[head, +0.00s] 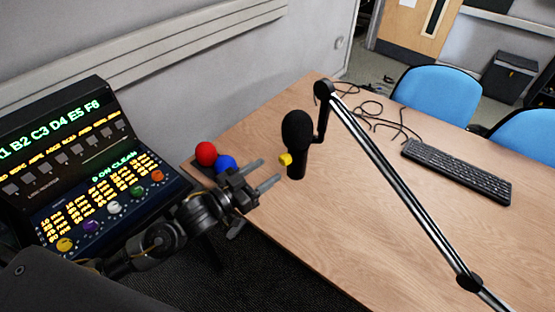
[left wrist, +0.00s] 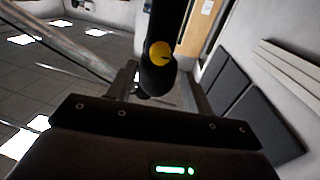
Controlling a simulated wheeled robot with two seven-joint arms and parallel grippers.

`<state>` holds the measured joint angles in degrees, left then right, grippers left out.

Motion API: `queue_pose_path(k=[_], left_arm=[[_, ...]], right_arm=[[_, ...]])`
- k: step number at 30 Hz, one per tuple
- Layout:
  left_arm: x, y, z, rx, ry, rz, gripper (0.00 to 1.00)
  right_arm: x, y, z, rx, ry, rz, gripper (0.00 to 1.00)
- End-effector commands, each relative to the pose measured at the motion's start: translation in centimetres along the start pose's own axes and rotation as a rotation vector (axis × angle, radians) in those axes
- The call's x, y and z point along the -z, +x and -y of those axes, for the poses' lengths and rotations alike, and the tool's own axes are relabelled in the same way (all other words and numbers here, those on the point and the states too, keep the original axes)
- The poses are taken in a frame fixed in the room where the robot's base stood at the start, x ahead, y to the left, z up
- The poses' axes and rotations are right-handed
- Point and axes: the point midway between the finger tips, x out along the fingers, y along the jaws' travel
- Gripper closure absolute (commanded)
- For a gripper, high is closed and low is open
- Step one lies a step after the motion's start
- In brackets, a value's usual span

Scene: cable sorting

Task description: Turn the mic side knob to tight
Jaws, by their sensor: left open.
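The black microphone (head: 297,135) hangs upright from its boom arm (head: 400,180) over the table's left part. Its yellow side knob (head: 285,159) faces left, toward my left gripper. My left gripper (head: 268,173) is open and empty, with its fingers pointing at the microphone from the left and stopping short of the knob. In the left wrist view the yellow knob (left wrist: 159,54) shows on the dark microphone body (left wrist: 158,76), straight ahead between the two fingers (left wrist: 158,90). A dark line crosses the knob's face. My right gripper is not in view.
A red ball (head: 206,153) and a blue ball (head: 225,164) sit near the table's left edge, close behind my left gripper. A mixer console (head: 110,205) with coloured knobs stands at left. A keyboard (head: 457,171) and loose cables (head: 372,108) lie on the wooden table (head: 345,235).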

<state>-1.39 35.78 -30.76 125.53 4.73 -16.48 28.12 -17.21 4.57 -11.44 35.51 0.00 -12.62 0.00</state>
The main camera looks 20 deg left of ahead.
Motion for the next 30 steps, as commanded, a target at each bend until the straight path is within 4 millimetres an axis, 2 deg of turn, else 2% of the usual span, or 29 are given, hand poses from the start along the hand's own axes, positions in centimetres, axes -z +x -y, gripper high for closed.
queue_pose_path(k=[3, 9, 21, 30], left_arm=[[0.3, 2.2, 0.0, 0.000, -0.001, -0.001, 0.49], [0.1, 4.4, 0.0, -0.001, 0.000, 0.000, 0.49], [-0.1, 5.0, 0.0, 0.000, 0.001, 0.001, 0.50], [-0.1, 5.0, 0.0, 0.000, 0.001, 0.001, 0.89]], right_arm=[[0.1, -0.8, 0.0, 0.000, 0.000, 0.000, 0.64], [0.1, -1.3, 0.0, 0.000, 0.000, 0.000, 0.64], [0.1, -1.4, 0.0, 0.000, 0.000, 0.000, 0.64], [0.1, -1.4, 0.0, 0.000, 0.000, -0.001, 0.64]])
